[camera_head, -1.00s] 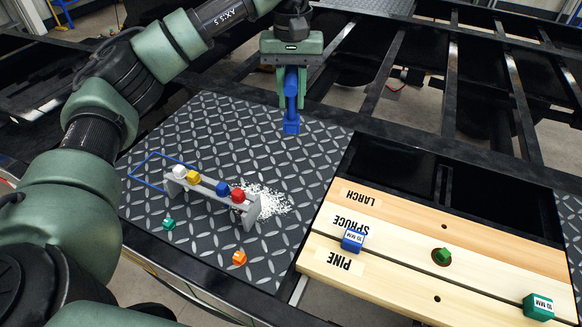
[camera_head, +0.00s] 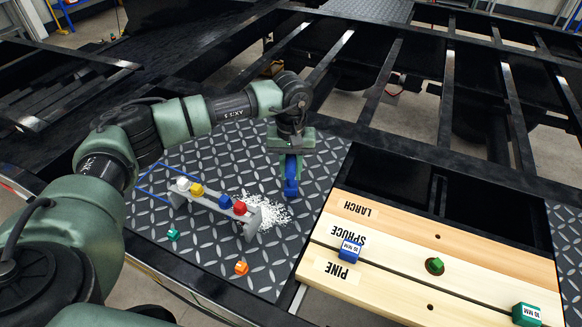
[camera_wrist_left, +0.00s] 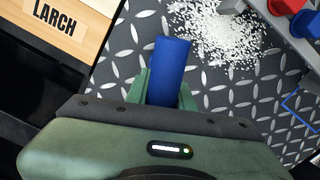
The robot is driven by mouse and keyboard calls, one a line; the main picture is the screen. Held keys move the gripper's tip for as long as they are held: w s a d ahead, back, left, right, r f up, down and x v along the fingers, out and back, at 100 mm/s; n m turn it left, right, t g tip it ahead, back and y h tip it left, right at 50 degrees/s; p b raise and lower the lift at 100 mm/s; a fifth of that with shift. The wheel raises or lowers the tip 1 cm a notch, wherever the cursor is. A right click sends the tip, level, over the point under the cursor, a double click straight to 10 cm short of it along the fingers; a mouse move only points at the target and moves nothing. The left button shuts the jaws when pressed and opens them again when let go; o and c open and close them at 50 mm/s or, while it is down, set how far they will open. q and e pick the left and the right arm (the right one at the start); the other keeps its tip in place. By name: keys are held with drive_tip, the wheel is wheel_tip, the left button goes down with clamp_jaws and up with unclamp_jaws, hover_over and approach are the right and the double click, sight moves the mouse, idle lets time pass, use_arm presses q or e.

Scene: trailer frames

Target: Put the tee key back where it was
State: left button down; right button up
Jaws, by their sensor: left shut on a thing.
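My left gripper (camera_head: 290,158) is shut on a blue tool (camera_head: 291,186), which hangs below the fingers over the tread plate. I take it for the tee key, but its full shape is hidden. In the left wrist view, a blue cylinder (camera_wrist_left: 168,70) sticks out between the green fingers. A grey rack (camera_head: 221,209) stands on the plate to the left, with white, yellow, blue and red knobs along its top. A thin blue rod frame (camera_head: 150,184) lies at the rack's left end. My right gripper is not in view.
White granules (camera_head: 270,212) are spilled between rack and gripper. A teal piece (camera_head: 173,234) and an orange piece (camera_head: 241,267) lie at the plate's front. Wooden boards (camera_head: 395,255) at right carry a blue block (camera_head: 349,250) and a green block (camera_head: 526,314). Open gaps lie behind the boards.

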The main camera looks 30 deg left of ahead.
use_arm(q)
drive_tip(key=shift+f, duration=0.15)
drive_tip(key=c, duration=1.2)
unclamp_jaws()
drive_tip(key=shift+r, duration=0.3)
drive_tip(key=shift+r+b, duration=0.25)
drive_tip(key=shift+b, duration=0.05)
wheel_tip(320, 180, up, 11)
drive_tip(key=b, duration=0.3)
drive_tip(key=shift+f, duration=0.2)
drive_tip(key=shift+r, duration=0.35)
